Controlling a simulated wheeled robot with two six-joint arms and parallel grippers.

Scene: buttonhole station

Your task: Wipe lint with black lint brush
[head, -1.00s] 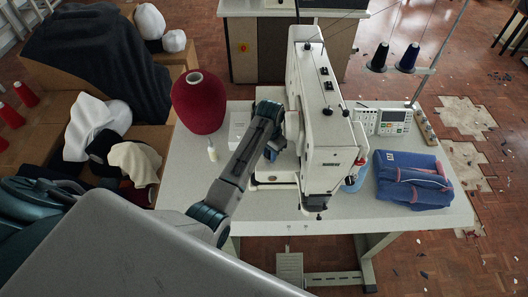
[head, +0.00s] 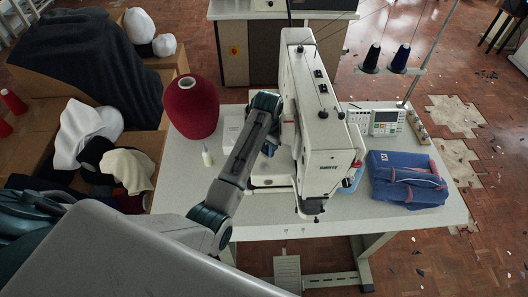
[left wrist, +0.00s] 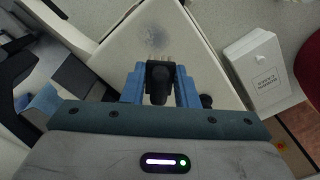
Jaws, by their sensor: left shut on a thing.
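My left gripper (left wrist: 159,88), with blue fingers, is shut on the black lint brush (left wrist: 158,76) in the left wrist view. The brush's pale bristles point away from the gripper, toward a white plate (left wrist: 130,42). A grey smudge of lint (left wrist: 184,36) lies on that plate, just beyond the bristles. I cannot tell whether the bristles touch the surface. In the head view my left gripper (head: 268,149) is beside the white sewing machine (head: 315,120), largely hidden by my arm, and the brush cannot be made out. My right gripper is out of view.
A red thread cone (head: 191,107) and a small pale bottle (head: 206,156) stand left on the table (head: 290,226). A white booklet-like box (left wrist: 256,70) lies near the gripper. Folded blue denim (head: 407,178) and a control panel (head: 385,122) are to the right.

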